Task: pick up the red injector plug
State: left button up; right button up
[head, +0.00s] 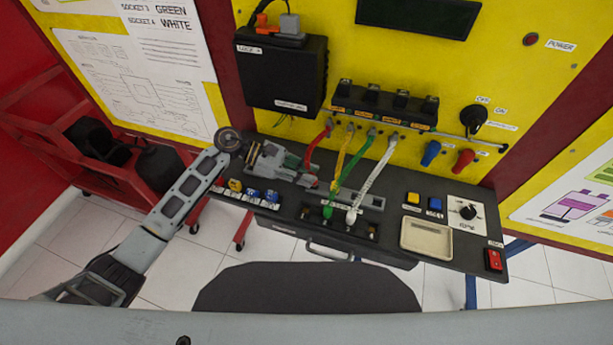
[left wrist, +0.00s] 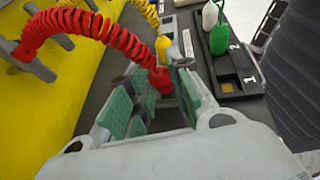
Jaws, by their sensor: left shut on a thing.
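The red injector plug (left wrist: 160,80) hangs at the end of a coiled red cable (left wrist: 90,28). In the left wrist view it sits between the green-padded fingers of my left gripper (left wrist: 165,90), which is shut on it. In the head view my left gripper (head: 306,174) reaches in from the left over the dark bench, at the lower end of the red cable (head: 318,146); the fingers hide most of the plug there. My right gripper is in neither view.
The yellow plug (left wrist: 163,46) is close beyond the red one. The green plug (head: 328,209) and white plug (head: 352,215) stand at the socket block to the right. A beige tray (head: 426,252) lies farther right. A black box (head: 283,72) hangs on the yellow panel.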

pick_arm(q)
notch_tip(320, 180, up, 17)
jog(key=b, duration=0.2)
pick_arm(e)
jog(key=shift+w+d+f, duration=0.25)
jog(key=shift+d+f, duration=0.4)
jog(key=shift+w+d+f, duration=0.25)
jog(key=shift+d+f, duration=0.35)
pick_arm(q)
jog(key=shift+f, duration=0.2)
